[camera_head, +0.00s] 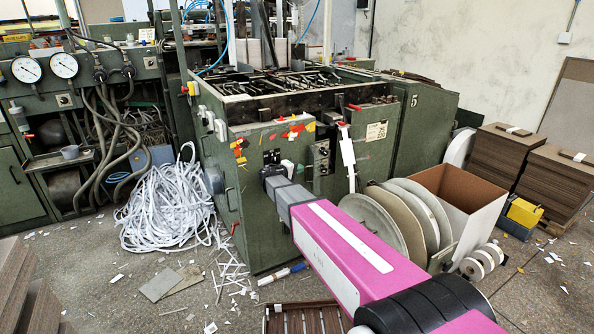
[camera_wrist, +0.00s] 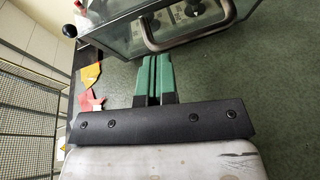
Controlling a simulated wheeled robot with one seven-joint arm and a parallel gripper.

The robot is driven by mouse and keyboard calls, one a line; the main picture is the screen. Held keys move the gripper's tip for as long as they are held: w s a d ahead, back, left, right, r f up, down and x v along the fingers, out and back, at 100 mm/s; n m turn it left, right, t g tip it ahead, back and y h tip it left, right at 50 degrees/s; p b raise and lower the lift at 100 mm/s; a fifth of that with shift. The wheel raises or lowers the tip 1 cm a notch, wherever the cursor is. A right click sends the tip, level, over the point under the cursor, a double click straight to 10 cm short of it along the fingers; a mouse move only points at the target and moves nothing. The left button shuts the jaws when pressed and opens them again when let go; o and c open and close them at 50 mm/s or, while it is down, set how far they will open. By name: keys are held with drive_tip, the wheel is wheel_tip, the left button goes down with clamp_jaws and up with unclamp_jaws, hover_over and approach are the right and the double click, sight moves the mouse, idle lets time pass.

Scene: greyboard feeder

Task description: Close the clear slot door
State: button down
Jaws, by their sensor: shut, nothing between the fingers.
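In the wrist view the clear slot door (camera_wrist: 125,38) is a see-through panel with a dark edge and a curved grey metal handle (camera_wrist: 165,42). It is at the top of the view, on the green machine front. How far it stands open I cannot tell. My gripper (camera_wrist: 153,58) has green fingers, shut together and empty, with their tips just below the handle in the picture; I cannot tell whether they touch it. In the head view my gripper (camera_head: 268,172) is at the machine's front face, and the door is not clearly visible there.
The green machine (camera_head: 255,225) fills the middle. Red and yellow stickers (camera_head: 292,132) mark its front. A heap of white strips (camera_head: 165,208) lies to the left. Large discs (camera_head: 375,222), an open carton (camera_head: 470,205) and stacked brown board (camera_head: 500,155) stand to the right.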

drive_tip(key=shift+s+d, duration=0.1)
drive_tip(key=shift+s+d+n+t+y, duration=0.25)
drive_tip(key=shift+d+n+t+y, duration=0.05)
drive_tip(key=shift+n+t+y, duration=0.1)
